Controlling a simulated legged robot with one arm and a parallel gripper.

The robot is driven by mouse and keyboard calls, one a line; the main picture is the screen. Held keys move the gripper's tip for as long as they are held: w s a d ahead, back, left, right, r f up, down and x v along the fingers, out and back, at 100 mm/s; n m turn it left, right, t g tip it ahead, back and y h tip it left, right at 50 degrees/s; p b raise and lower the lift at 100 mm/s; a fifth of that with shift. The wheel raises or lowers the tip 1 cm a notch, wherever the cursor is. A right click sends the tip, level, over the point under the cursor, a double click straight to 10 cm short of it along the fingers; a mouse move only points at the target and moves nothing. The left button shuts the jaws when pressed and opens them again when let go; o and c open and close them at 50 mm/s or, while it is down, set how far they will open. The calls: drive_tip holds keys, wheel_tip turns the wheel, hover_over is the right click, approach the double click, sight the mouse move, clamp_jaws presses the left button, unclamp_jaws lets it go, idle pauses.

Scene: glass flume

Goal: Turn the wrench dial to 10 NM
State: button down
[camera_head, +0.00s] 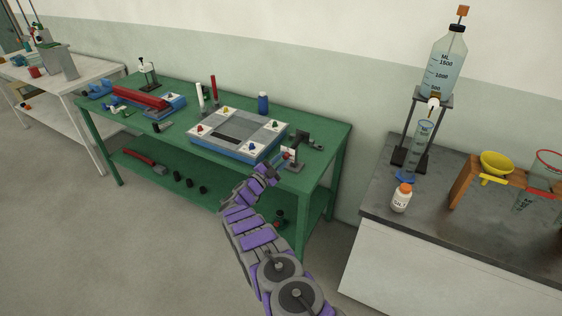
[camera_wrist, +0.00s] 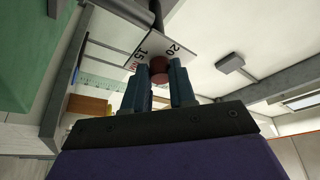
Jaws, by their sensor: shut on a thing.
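The wrench dial has a white scale plate (camera_wrist: 172,50) on which the marks 15 and 20 can be read in the wrist view. A round red-brown knob (camera_wrist: 159,64) sits in front of the plate. My gripper (camera_wrist: 160,80) is shut on this knob, with one finger on each side. In the head view, my gripper (camera_head: 272,168) reaches the front right of the green bench, close to the small white plate (camera_head: 291,154). The pointer and the 10 mark cannot be made out.
A grey and blue board (camera_head: 207,146) with coloured knobs lies left of my gripper on the green bench (camera_head: 330,133). A blue bottle (camera_head: 263,104) stands behind. The dark-topped counter (camera_head: 383,208) is to the right, with a salt bottle (camera_head: 401,199). Open floor lies left.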

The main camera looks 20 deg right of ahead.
drive_tip(key=shift+r, duration=0.1)
drive_tip(key=c, duration=0.9)
unclamp_jaws()
drive_tip(key=shift+a, duration=0.1)
drive_tip(key=p+v, duration=0.3)
drive_tip(key=v, duration=1.4)
drive_tip(key=shift+a, duration=0.25)
